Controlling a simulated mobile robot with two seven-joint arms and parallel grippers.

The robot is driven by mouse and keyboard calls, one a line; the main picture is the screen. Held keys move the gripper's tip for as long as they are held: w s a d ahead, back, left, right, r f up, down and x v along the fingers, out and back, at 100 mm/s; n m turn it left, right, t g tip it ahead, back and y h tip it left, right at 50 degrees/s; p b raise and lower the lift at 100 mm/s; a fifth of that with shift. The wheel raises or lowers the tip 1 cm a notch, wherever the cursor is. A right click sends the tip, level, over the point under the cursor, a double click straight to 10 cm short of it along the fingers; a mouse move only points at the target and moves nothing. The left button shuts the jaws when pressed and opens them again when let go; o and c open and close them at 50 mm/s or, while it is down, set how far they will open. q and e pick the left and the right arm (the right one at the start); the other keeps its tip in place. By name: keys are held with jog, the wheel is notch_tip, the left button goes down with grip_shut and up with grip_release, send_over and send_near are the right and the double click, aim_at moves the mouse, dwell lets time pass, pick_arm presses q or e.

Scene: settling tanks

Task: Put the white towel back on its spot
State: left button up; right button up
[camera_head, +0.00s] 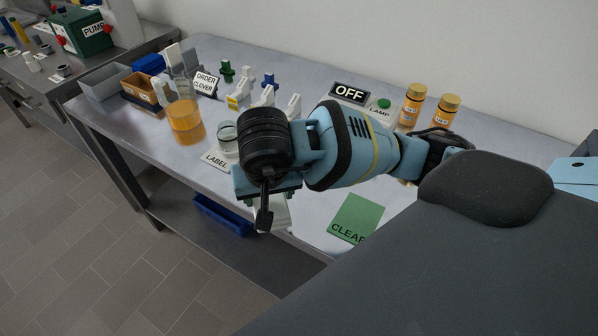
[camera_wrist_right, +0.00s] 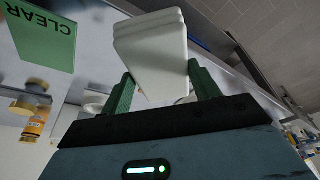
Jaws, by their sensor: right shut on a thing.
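The white towel (camera_wrist_right: 150,45) is a folded, layered block between the two green fingers of my right gripper (camera_wrist_right: 163,85) in the right wrist view. My right gripper is shut on it. In the head view a pale part of the towel (camera_head: 276,214) shows below my right gripper (camera_head: 266,190), near the front edge of the table. The wrist and gripper hide most of it there. The towel's spot cannot be told for certain. My left gripper is not in view.
A green CLEAR mat (camera_head: 355,219) lies bare to the right of the gripper. Orange bottles (camera_head: 412,105), a lamp button (camera_head: 383,105) and an OFF sign (camera_head: 349,93) stand behind. An amber beaker (camera_head: 185,122), LABEL card (camera_head: 217,161) and wooden box (camera_head: 141,91) are left. A blue tray (camera_head: 222,215) sits below.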

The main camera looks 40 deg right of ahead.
jog(key=w+d, duration=0.1)
jog(key=d, duration=0.2)
jog(key=w+d, duration=0.1)
jog(key=d, duration=0.2)
jog(key=w+d, duration=0.2)
jog(key=d, duration=0.1)
jog(key=shift+d+f+p, duration=0.15)
jog(key=shift+f+p, duration=0.25)
jog(key=shift+w+d, duration=0.15)
jog(key=shift+d, duration=0.4)
notch_tip(320, 180, down, 3)
jog(key=shift+a+f, duration=0.1)
jog(key=shift+f, duration=0.2)
jog(key=shift+f, duration=0.4)
jog(key=o, duration=0.9)
jog(key=shift+o, duration=0.2)
